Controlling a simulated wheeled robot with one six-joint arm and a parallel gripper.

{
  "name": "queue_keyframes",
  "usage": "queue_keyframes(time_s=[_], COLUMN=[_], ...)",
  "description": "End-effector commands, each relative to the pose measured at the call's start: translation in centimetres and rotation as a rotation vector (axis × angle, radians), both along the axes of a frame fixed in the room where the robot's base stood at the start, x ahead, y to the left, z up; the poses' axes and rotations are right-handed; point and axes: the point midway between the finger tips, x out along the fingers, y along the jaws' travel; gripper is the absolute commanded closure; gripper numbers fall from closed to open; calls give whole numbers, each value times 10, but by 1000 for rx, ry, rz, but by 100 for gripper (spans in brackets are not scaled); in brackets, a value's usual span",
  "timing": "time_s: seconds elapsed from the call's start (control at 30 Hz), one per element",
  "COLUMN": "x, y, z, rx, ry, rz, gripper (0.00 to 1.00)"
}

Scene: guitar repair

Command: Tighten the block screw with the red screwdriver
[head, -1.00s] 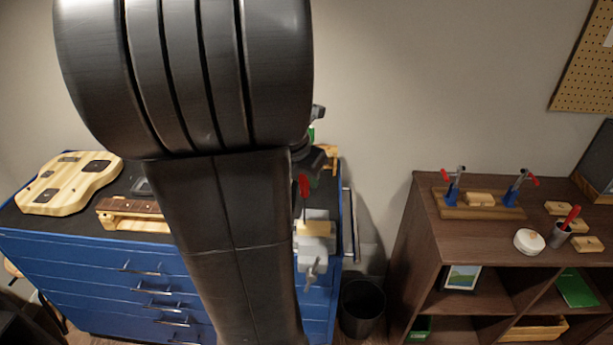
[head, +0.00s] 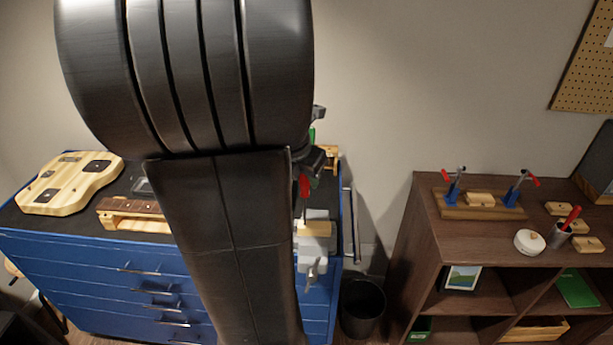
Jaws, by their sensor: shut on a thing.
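The red screwdriver (head: 304,186) stands upright at the right end of the blue workbench, its shaft pointing down to a light wooden block (head: 315,229). The block is held in a grey vise (head: 313,252) at the bench's front edge. My gripper (head: 310,168) is at the top of the red handle, partly behind my arm, and is shut on the screwdriver. The block screw is too small to see, so whether the tip touches it cannot be told.
A guitar body (head: 68,183) and a guitar neck (head: 135,208) lie on the blue workbench (head: 60,237). A black bin (head: 362,308) stands between.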

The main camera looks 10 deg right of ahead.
Motion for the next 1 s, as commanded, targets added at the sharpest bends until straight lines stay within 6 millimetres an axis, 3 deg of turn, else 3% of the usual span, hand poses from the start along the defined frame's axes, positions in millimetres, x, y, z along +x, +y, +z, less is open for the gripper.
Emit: queue_keyframes(time_s=[0.63, 1.0], x=[0, -2], y=[0, -1], z=[-7, -7], rx=[0, -1], ry=[1, 2], rz=[-24, -363], gripper=[100, 100])
